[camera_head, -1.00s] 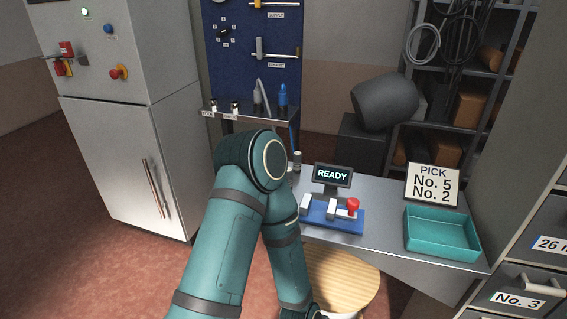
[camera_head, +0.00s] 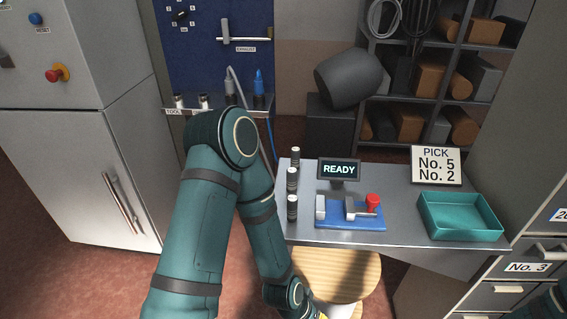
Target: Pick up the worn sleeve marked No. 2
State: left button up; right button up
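A sign (camera_head: 436,165) at the back of the metal table (camera_head: 390,210) reads PICK No. 5 No. 2. Three small dark cylinders with pale bands stand upright in a row along the table's left edge: a back one (camera_head: 295,156), a middle one (camera_head: 292,180) and a front one (camera_head: 292,207). I can read no number on them, so I cannot tell whether one is the sleeve marked No. 2. One teal arm of mine bends down left of the table. Neither gripper shows; that arm's end runs off the bottom edge.
A blue fixture (camera_head: 350,214) with a red knob stands before a READY display (camera_head: 339,169). An empty teal tray (camera_head: 460,217) is at the table's right. A round wooden stool (camera_head: 335,275) is in front. Drawers (camera_head: 525,268), one labelled No. 3, stand at right.

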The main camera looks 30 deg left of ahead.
aim_at(295, 151)
jog(key=i+j+z, duration=0.15)
jog(key=j, duration=0.7)
jog(key=j+z, duration=0.1)
jog(key=j, duration=0.8)
jog(key=i, duration=0.05)
